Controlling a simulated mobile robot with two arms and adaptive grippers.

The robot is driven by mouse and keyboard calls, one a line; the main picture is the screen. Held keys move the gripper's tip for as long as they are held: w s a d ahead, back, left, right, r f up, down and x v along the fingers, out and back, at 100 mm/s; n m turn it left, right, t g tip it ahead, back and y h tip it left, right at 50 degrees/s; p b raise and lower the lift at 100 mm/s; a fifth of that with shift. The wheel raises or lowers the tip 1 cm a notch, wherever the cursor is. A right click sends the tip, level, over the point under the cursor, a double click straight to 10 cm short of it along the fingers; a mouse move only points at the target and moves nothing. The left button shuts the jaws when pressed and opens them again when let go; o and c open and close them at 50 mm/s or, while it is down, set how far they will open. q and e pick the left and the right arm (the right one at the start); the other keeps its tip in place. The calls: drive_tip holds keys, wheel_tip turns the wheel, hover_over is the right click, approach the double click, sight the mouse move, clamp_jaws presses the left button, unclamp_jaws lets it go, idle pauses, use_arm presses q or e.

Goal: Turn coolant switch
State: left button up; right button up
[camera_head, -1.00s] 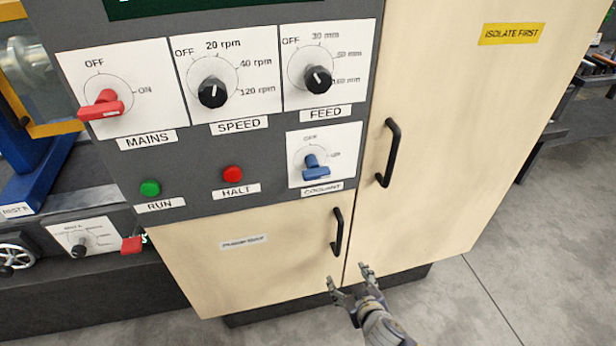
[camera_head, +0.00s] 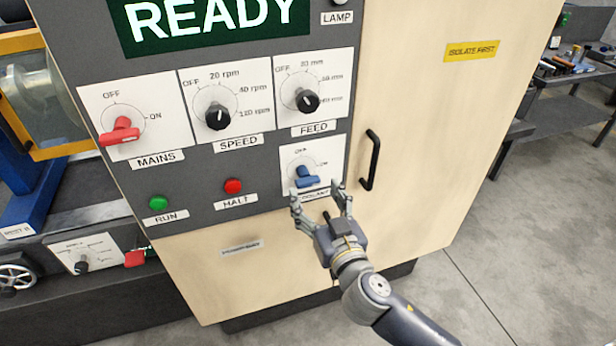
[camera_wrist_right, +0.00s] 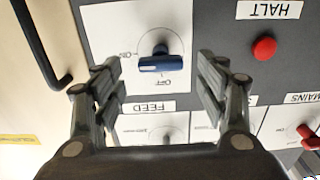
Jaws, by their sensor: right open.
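The blue coolant switch (camera_head: 307,178) sits on a white plate (camera_head: 290,158) at the lower right of the grey panel, under the FEED knob. Its dial marks read OFF and ON. It also shows in the right wrist view (camera_wrist_right: 161,63), which sees the panel upside down. My right gripper (camera_head: 321,196) is open just below the switch in the head view. In the wrist view its two fingers (camera_wrist_right: 163,85) stand apart on either side of the switch, with nothing between them touching it that I can see. The COOLANT label is partly hidden by a finger. My left gripper is not in view.
The black door handle (camera_head: 371,160) stands out close to the right of my right gripper. The red MAINS handle (camera_head: 120,132), SPEED knob (camera_head: 218,115), FEED knob (camera_head: 306,101), green RUN button (camera_head: 158,203) and red HALT button (camera_head: 233,186) share the panel. Open floor lies at right.

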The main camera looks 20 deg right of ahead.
sight(310, 186)
drive_tip(key=shift+w+a+p, duration=0.15)
drive_tip(key=shift+w+p, duration=0.55)
drive_tip(key=shift+w, duration=2)
drive_tip(key=c, duration=1.1)
